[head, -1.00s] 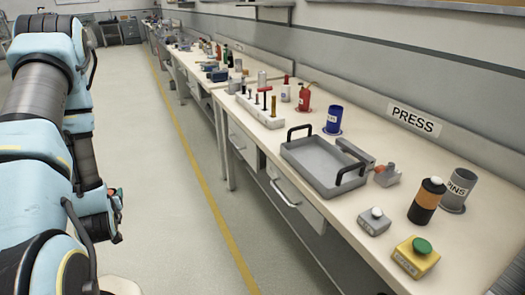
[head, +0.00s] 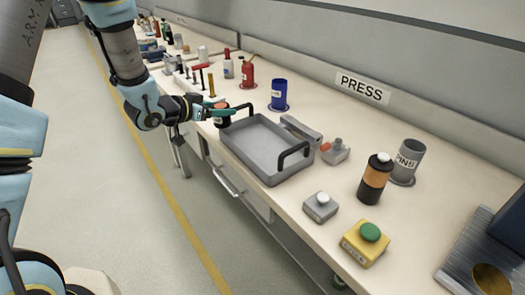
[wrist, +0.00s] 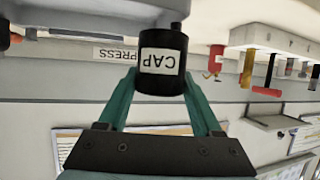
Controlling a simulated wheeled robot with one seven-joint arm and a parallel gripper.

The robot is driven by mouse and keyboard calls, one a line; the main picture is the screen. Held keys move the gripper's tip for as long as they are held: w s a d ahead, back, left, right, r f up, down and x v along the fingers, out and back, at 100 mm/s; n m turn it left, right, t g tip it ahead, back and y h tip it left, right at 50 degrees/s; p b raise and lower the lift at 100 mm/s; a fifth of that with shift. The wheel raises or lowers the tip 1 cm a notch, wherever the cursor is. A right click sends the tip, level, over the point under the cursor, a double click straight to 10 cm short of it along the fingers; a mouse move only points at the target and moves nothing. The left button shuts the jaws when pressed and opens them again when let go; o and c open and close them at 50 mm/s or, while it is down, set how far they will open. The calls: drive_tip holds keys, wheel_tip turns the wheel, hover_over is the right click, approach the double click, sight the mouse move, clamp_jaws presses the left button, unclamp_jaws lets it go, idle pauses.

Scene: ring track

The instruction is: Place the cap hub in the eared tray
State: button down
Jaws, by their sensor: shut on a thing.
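The cap hub (wrist: 163,62) is a dark cylinder with a white label reading CAP, upside down in the wrist view. My gripper (wrist: 163,85) is shut on it, with a teal finger on each side. In the head view my gripper (head: 220,112) holds the hub (head: 222,122) by the near left corner of the eared tray, close to its left handle; the hub is small and partly hidden there. The eared tray (head: 262,150) is a grey, shallow, empty tray with two black handles, standing on the bench.
A blue cup (head: 279,94) stands behind the tray. A grey button box (head: 320,207), a yellow box with a green button (head: 365,243), an orange-black bottle (head: 375,180) and a PINS cup (head: 407,162) stand to the right. A rack with upright pegs (head: 193,85) is beyond the gripper.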

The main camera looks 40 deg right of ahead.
drive_tip(key=s+d+r+m+g, duration=0.2)
drive_tip(key=s+d+g, duration=0.1)
drive_tip(key=s, duration=0.2)
drive_tip(key=s+d+r+m+g, duration=0.2)
drive_tip(key=s+d, duration=0.2)
drive_tip(key=s, duration=0.2)
hover_over(264, 149)
wheel_tip(264, 149, down, 5)
drive_tip(key=shift+m, duration=0.3)
drive_tip(key=shift+a+f+p, duration=0.1)
drive_tip(key=shift+f+p, duration=0.55)
drive_tip(key=shift+f, duration=1.95)
drive_tip(key=shift+f, duration=0.15)
drive_tip(key=shift+c, duration=0.3)
unclamp_jaws()
